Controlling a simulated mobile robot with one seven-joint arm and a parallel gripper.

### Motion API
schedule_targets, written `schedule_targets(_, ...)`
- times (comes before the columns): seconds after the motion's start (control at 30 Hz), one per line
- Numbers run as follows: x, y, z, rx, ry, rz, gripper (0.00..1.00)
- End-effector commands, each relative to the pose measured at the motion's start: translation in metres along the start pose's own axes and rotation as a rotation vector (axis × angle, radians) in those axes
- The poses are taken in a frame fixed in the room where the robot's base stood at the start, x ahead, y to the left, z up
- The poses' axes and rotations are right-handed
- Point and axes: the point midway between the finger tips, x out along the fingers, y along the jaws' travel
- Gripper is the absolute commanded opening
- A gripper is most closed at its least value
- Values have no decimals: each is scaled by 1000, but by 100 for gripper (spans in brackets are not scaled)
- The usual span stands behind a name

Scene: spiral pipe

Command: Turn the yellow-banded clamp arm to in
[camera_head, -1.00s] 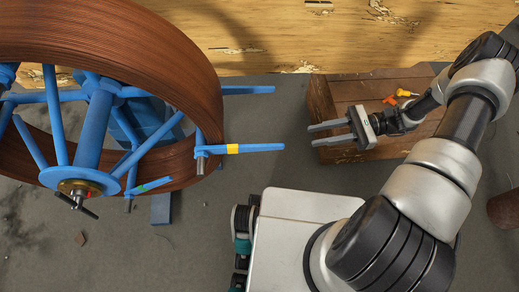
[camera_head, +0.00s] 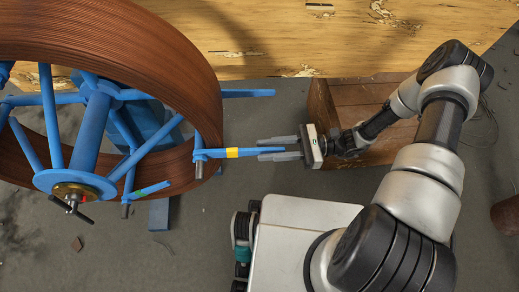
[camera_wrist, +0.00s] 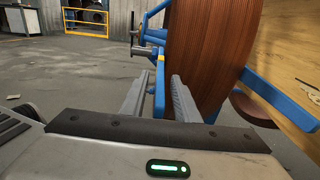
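The yellow-banded clamp arm (camera_head: 232,153) is a blue bar that sticks out to the right from the rim of the large reel, with a yellow band near its middle. My gripper (camera_head: 272,148) is at the bar's right end, its two fingers pointing left and overlapping the tip in the head view. In the wrist view my gripper (camera_wrist: 157,95) has its fingers apart, with a blue bar (camera_wrist: 160,90) showing between them. I cannot tell whether either finger touches the bar. The reel carries brown coiled pipe (camera_head: 130,40).
A wooden wall or board (camera_head: 360,35) runs along the back. A wooden crate (camera_head: 322,105) stands behind my gripper. Open floor (camera_head: 130,260) lies in front of the reel.

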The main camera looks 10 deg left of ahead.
Motion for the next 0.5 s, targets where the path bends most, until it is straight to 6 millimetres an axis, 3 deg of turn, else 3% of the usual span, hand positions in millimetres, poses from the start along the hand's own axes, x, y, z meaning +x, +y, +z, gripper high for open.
schedule_targets(0.2,23,0,0,-1,0,0,28)
schedule_targets(0.5,28,0,0,0,0,-1,28)
